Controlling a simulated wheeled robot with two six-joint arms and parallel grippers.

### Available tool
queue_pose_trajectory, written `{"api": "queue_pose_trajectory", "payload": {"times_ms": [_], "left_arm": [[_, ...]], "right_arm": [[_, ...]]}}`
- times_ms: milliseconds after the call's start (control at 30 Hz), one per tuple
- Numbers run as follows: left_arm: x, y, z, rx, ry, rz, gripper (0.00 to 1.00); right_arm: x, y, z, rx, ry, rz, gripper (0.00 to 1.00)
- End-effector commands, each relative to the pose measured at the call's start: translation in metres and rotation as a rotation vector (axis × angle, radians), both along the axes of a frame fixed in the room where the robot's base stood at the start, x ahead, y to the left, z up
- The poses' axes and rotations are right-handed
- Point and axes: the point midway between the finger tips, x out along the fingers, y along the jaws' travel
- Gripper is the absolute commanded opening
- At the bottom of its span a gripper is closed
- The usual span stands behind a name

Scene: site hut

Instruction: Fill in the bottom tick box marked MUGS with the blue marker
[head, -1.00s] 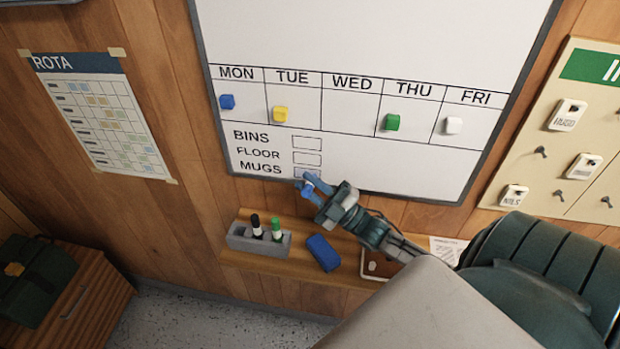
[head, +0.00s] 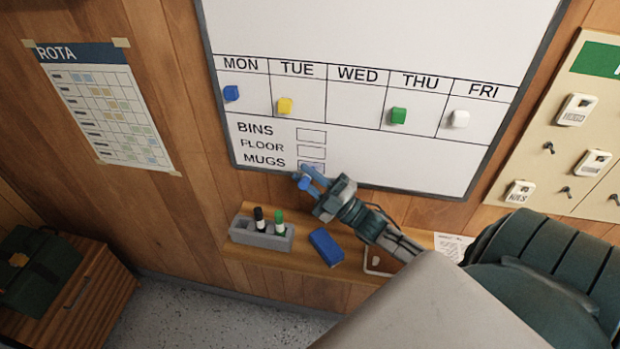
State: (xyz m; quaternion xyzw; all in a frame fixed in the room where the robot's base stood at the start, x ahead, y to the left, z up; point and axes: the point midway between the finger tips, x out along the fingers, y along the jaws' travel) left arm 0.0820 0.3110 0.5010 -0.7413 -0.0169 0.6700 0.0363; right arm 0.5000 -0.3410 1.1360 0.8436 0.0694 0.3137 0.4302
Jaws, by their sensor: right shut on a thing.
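The whiteboard (head: 400,160) carries the rows BINS, FLOOR and MUGS, each with a tick box. The bottom MUGS box (head: 312,167) has a bluish-grey tint inside; I cannot tell how fully it is inked. The BINS box (head: 311,136) and FLOOR box (head: 311,151) look blank. My right gripper (head: 309,180) is shut on the blue marker (head: 304,184), just below the MUGS box at the board's lower edge. The fingers hide part of the marker, and its tip cannot be made out. My left gripper is not in view.
A ledge below the board bears a grey holder (head: 262,236) with a black-capped and a green-capped marker, and a blue eraser (head: 326,247). Coloured magnets sit on the weekday row. A key board (head: 560,170) hangs at the right, a rota (head: 110,110) at the left.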

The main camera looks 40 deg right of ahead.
Motion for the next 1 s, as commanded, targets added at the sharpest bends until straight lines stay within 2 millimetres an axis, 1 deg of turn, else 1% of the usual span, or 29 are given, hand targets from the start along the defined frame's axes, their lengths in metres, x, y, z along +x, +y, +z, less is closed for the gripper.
{"api": "queue_pose_trajectory", "payload": {"times_ms": [100, 367, 600, 1000], "left_arm": [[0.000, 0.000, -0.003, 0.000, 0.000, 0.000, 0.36], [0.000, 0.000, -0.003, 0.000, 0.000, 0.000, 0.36], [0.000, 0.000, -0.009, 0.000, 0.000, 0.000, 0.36], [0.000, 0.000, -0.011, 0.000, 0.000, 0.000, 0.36]], "right_arm": [[0.003, 0.002, 0.000, 0.000, 0.001, -0.001, 0.00], [0.003, 0.002, 0.000, 0.000, 0.002, -0.001, 0.00], [0.009, 0.009, -0.002, 0.001, -0.001, 0.000, 0.00], [0.011, 0.011, -0.001, 0.000, 0.001, -0.001, 0.00]]}}
